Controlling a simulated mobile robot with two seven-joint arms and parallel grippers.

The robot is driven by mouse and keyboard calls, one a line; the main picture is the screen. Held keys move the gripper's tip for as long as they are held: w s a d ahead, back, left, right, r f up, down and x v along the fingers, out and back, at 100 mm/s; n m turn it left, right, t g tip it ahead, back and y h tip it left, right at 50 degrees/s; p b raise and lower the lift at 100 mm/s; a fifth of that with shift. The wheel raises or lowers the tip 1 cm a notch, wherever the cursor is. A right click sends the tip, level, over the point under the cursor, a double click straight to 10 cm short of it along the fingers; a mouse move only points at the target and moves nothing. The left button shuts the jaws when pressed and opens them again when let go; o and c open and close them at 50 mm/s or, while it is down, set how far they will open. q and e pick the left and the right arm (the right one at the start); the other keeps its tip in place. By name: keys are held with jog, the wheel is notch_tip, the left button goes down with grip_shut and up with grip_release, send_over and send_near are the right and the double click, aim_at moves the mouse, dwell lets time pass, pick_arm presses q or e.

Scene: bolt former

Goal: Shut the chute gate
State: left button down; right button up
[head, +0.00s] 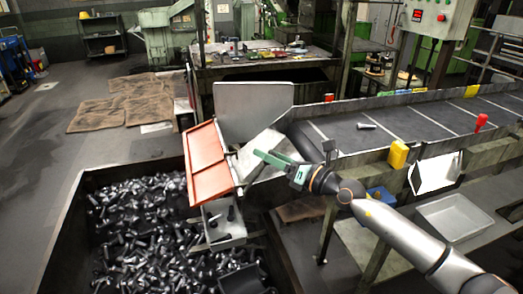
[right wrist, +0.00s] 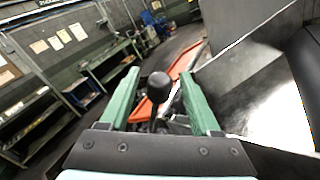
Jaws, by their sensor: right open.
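The orange-red gate panel (head: 207,160) stands tilted at the lower left end of the metal chute (head: 258,150), beside the bin. Part of it also shows behind my fingers in the right wrist view (right wrist: 188,62). My right gripper (head: 266,156) is over the chute, to the right of the panel, with its green fingers pointing left. In the right wrist view it is open, and a black ball knob (right wrist: 158,87) on a short stem shows between the fingers (right wrist: 160,76). I cannot tell whether the fingers touch the knob. My left gripper is out of view.
A dark bin (head: 75,205) full of bolts lies at the lower left. A small grey tray (head: 222,228) stands below the panel. A conveyor (head: 400,125) with one bolt (head: 366,126) runs right, with a yellow block (head: 398,154) on its near edge. An upright metal plate (head: 252,108) rises behind the chute.

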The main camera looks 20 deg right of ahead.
jog(key=shift+x, duration=1.6)
jog(key=shift+s, duration=0.1)
grip_shut()
jog(key=shift+d, duration=0.1)
